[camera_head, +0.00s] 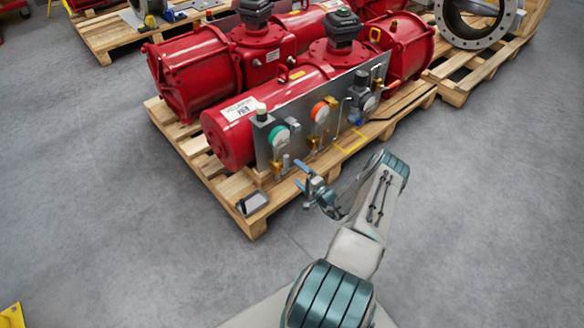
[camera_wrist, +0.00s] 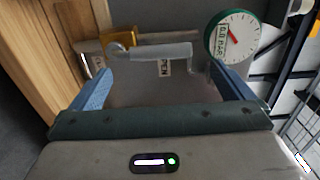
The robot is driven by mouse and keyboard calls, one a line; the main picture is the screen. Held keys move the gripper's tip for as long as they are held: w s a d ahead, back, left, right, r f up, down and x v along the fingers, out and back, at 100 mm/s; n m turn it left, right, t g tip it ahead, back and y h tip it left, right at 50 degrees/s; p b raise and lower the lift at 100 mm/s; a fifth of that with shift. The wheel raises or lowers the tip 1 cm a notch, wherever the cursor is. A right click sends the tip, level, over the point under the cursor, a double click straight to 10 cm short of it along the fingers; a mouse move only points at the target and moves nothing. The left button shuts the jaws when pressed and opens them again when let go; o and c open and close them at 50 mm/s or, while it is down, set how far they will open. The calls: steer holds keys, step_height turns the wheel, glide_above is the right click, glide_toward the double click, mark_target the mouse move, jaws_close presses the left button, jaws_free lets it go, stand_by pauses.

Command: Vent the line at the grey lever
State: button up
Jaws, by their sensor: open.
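The grey lever (camera_wrist: 160,52) lies across the upper middle of the wrist view, joined at its left end to a grey pivot beside a yellow part (camera_wrist: 145,38). My gripper (camera_wrist: 160,70) is open, with one blue finger to each side of the lever and nothing held. Whether the fingers reach as far as the lever I cannot tell. In the head view my gripper (camera_head: 301,176) is in front of the lower left of the grey panel (camera_head: 297,113); the lever is too small to make out there.
A green-rimmed gauge (camera_wrist: 235,38) with a red needle is close to the right finger. The panel stands before a red actuator (camera_head: 228,137) on a wooden pallet (camera_head: 213,181). The floor left of my arm is clear.

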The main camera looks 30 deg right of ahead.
steer(key=s+d+p, duration=0.1)
steer(key=s, duration=0.7)
steer(key=shift+d, duration=0.2)
